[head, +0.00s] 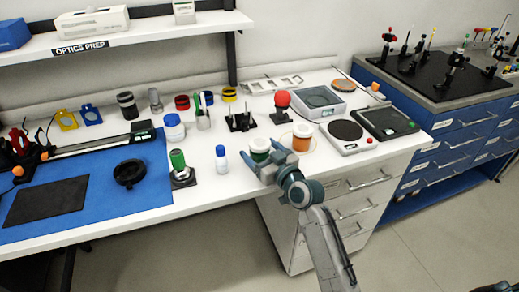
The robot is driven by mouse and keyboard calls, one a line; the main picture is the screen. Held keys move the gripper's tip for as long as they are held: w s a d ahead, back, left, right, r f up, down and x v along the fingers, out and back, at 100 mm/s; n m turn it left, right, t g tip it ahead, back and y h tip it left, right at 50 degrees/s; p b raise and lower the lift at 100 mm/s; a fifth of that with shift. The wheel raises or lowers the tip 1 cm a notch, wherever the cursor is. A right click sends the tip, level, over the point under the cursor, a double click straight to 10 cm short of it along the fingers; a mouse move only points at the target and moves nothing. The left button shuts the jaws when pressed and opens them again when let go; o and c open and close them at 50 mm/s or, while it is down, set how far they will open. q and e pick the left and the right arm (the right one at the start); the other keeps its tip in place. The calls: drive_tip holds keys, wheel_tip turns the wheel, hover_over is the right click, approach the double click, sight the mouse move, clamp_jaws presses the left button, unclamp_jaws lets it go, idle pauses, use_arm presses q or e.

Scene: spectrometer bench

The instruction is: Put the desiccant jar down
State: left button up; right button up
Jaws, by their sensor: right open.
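An orange jar with a pale lid (302,138) stands just right of the gripper. No label is readable, so I cannot tell for certain which is the desiccant jar. My left gripper is not in view.
A small blue-capped bottle (221,160) and a green-topped item on a dark base (180,168) stand to the left. A red-topped item (282,106) stands behind. Balances (348,134) are at the right. The blue mat (110,205) has bare areas.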

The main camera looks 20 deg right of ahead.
drive_tip(key=shift+w+a, duration=0.1)
drive_tip(key=shift+w, duration=0.3)
drive_tip(key=shift+c, duration=0.2)
drive_tip(key=c, duration=1.1)
